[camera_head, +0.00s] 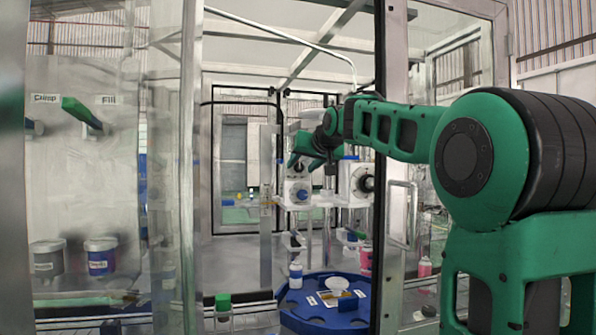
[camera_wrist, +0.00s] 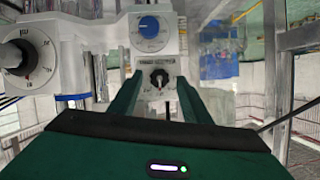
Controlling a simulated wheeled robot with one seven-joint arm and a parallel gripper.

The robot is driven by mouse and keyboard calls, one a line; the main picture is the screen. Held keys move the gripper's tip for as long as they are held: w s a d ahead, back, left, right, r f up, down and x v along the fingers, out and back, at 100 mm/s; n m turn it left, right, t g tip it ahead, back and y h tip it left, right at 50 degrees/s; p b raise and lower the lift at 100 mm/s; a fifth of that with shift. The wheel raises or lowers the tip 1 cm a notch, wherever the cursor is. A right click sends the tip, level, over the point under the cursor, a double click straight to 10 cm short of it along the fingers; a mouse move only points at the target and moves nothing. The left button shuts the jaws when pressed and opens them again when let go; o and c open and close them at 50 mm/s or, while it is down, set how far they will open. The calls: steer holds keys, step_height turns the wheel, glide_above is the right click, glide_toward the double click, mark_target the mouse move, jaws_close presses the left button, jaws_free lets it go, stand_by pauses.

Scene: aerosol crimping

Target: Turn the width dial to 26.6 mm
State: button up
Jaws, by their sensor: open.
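The crimping machine's white head (camera_head: 289,187) carries several dials. A small black dial with a pale pointer (camera_wrist: 159,77) lies between my fingertips in the wrist view. A blue dial on a white scale (camera_wrist: 149,27) is above it there, and a larger dark-knobbed dial (camera_wrist: 30,55) is at the left. The head view also shows the blue dial (camera_head: 302,195) and the dark-knobbed side dial (camera_head: 364,181). I cannot read which is the width dial. My gripper (camera_wrist: 160,88) is open, its two green fingers either side of the black dial; contact is unclear.
A blue round tray (camera_head: 290,318) with small items stands below the machine. Metal frame posts and glass panels (camera_head: 190,150) enclose the cell. My arm enters from the right through the open side.

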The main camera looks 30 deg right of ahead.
steer(key=shift+x, duration=0.8)
steer(key=shift+c, duration=0.6)
steer(key=c, duration=0.9)
